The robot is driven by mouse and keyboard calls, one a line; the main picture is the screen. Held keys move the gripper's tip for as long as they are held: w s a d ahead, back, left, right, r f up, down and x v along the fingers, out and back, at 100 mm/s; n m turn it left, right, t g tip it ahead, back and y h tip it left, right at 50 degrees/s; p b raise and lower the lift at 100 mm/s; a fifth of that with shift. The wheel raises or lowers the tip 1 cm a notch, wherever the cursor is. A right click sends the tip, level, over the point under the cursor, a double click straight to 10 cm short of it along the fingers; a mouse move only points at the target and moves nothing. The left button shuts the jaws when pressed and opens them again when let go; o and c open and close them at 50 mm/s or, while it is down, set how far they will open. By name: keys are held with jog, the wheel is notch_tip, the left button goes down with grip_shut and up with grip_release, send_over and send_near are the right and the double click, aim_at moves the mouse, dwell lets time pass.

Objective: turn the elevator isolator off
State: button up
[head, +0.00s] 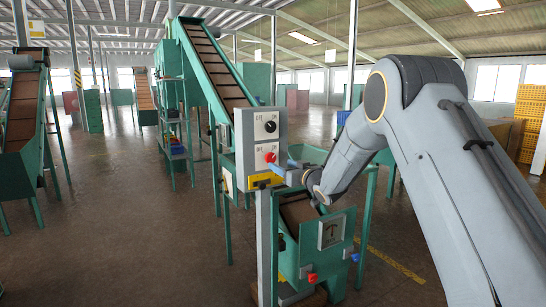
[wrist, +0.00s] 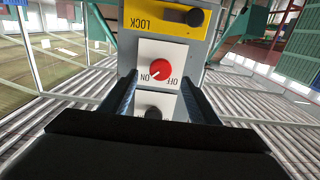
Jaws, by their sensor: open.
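The red rotary knob (wrist: 160,68) sits on a white plate marked ON and OFF, seen upside down in the wrist view. Its pale mark points toward ON. In the head view the red knob (head: 270,157) is on a grey control box (head: 246,140) on a post. My gripper (wrist: 160,88) is open, with its fingers to either side of the white plate and nothing between them touching the knob. In the head view my gripper (head: 280,172) is just below and right of the red knob. I cannot tell the exact gap to the box.
A black knob (head: 270,127) is above the red one. A yellow LOCK plate (head: 263,181) with a black part is below it. A green inclined conveyor (head: 215,65) rises behind the box. A green hopper (head: 330,235) stands under my arm. Open floor lies left.

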aim_at(272, 159)
jog(key=shift+p+x, duration=1.2)
jog(key=shift+x, duration=2.8)
jog(key=shift+s+r, duration=0.1)
jog(key=shift+r, duration=0.1)
jog(key=c, duration=1)
